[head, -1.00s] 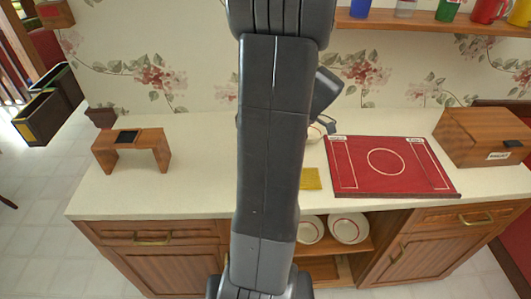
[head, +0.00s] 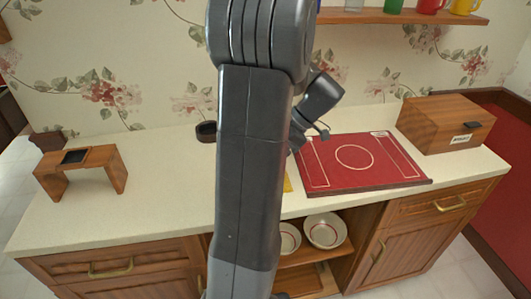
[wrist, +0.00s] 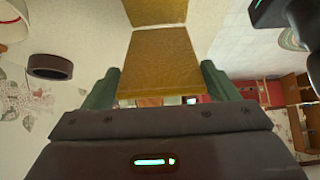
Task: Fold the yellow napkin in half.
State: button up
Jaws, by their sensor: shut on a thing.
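The yellow napkin (wrist: 160,65) fills the upper middle of the wrist view, with a crease or seam running across it near the top. My gripper (wrist: 160,88) has its green finger pads at either side of the napkin's near part and is shut on it. In the head view only a thin yellow strip of the napkin (head: 287,184) shows beside my arm, left of the red mat. My arm hides the rest of it there, and hides my fingertips too.
The red mat (head: 335,178) with white lines lies right of the napkin, with a wooden box (head: 440,128) beyond. A small dark bowl (head: 206,131) stands at the back; it also shows in the wrist view (wrist: 50,66). A wooden stand (head: 100,165) is at left. Counter between is clear.

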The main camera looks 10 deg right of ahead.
dwell(0.3)
jog(key=o, duration=0.6)
jog(key=shift+d, duration=0.1)
jog(key=v, duration=1.3)
jog(key=shift+d+r, duration=0.2)
jog(key=shift+r, duration=0.1)
jog(key=shift+f, duration=0.1)
jog(key=x, duration=1.3)
jog(key=shift+a+f, duration=0.25)
jog(key=shift+a, duration=0.05)
